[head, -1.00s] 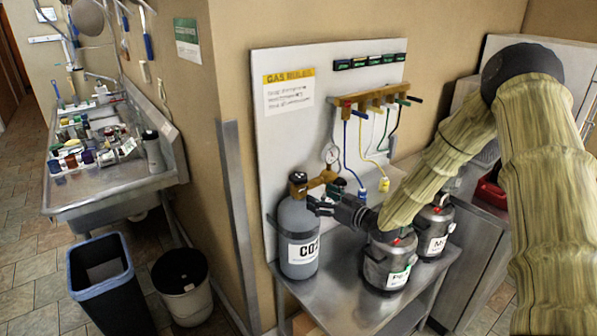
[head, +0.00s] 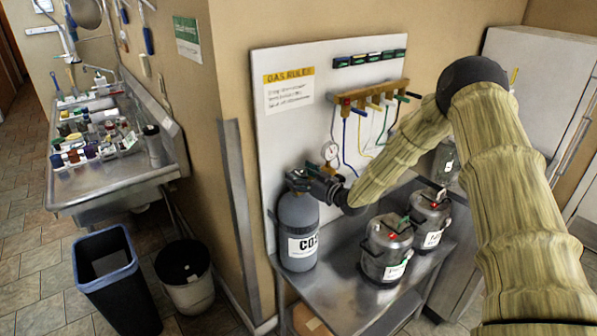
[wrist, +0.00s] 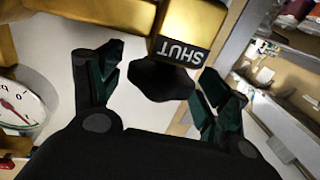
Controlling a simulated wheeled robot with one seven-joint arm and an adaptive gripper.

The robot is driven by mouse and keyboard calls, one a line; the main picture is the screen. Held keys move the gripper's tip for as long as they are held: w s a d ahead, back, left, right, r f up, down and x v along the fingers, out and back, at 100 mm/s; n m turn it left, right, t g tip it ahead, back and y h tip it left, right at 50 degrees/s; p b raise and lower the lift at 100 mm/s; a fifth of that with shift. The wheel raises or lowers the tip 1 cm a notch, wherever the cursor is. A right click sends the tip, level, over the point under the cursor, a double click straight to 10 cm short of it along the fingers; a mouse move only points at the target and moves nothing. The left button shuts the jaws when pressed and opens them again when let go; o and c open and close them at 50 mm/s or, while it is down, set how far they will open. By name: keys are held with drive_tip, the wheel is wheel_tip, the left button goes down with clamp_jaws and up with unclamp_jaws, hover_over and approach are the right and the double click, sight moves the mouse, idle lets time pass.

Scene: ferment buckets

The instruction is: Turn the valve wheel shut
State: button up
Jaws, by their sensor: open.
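A grey CO2 cylinder (head: 298,240) stands at the left end of the steel table under the gas board. In the wrist view its black valve wheel (wrist: 160,82) sits on a brass valve body (wrist: 120,12) with a dark label reading SHUT (wrist: 180,52). My gripper (head: 303,182) is at the top of the cylinder and hides the wheel in the head view. In the wrist view my open gripper (wrist: 162,90) has one finger on each side of the wheel, with gaps visible; I cannot tell whether either finger touches it.
A pressure gauge (head: 330,151) is just right of the valve. A manifold (head: 372,95) with hanging hoses is on the board behind. The table (head: 345,300) is clear at the front.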

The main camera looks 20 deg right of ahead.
drive_tip(key=shift+w+a, duration=0.2)
drive_tip(key=shift+w, duration=0.1)
drive_tip(key=c, duration=1)
drive_tip(key=shift+m+h+b, duration=0.3)
drive_tip(key=shift+h+b, duration=0.2)
drive_tip(key=m+t+h+b, duration=0.1)
drive_tip(key=h+b, duration=0.1)
drive_tip(key=shift+m+h, duration=0.3)
drive_tip(key=shift+m, duration=0.1)
drive_tip(key=shift+m+t+h+b, duration=0.5)
drive_tip(key=shift+m+h+b, duration=0.5)
drive_tip(key=shift+h+b, duration=0.3)
drive_tip(key=shift+r+h, duration=0.15)
drive_tip(key=shift+h, duration=0.25)
